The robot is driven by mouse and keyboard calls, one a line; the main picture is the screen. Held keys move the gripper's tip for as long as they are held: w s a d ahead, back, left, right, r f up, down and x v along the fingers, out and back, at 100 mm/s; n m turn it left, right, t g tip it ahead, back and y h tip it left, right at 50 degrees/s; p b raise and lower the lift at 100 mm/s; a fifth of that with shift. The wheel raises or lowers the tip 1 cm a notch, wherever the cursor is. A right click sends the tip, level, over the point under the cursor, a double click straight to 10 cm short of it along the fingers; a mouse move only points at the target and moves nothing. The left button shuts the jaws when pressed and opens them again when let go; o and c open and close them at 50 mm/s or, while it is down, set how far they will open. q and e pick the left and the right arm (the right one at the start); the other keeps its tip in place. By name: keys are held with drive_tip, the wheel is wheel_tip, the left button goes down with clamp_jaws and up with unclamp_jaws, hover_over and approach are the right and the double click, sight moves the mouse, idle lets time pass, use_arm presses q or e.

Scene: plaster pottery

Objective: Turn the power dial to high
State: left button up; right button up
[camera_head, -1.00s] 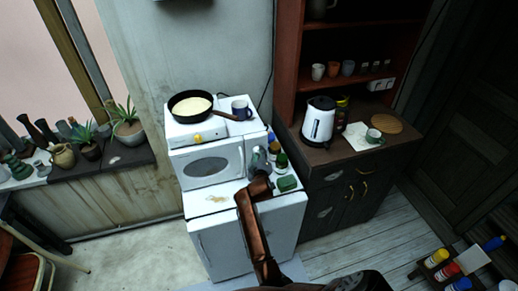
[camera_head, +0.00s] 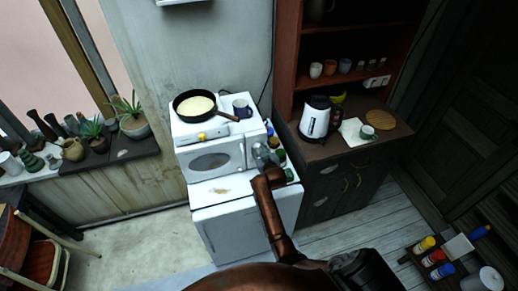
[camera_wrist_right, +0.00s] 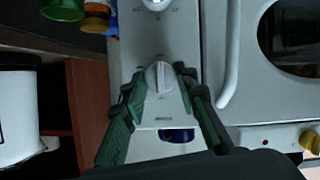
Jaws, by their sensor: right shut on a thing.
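The white microwave (camera_head: 212,163) stands on a white cabinet. My right gripper (camera_wrist_right: 160,76) is at its control panel, right of the door. In the right wrist view its green fingers are closed around a white round dial (camera_wrist_right: 160,77) with a raised grip bar. This is the upper of two dials, since the wrist picture is turned over; the other dial (camera_wrist_right: 156,4) is at the picture's top edge. The print around the dials is too small to read. In the head view my right gripper (camera_head: 262,153) hides the dials. My left gripper is not in view.
A hot plate with a yellow knob (camera_head: 202,137), a frying pan (camera_head: 195,104) and a blue mug (camera_head: 241,108) sit on top of the microwave. Small bottles (camera_head: 279,157) stand close to its right. A kettle (camera_head: 315,120) is on the dark cabinet farther right.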

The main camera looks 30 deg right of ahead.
drive_tip(key=shift+f, duration=0.2)
drive_tip(key=o, duration=1.2)
drive_tip(key=shift+r, duration=0.1)
drive_tip(key=shift+c, duration=0.2)
drive_tip(key=v, duration=1.2)
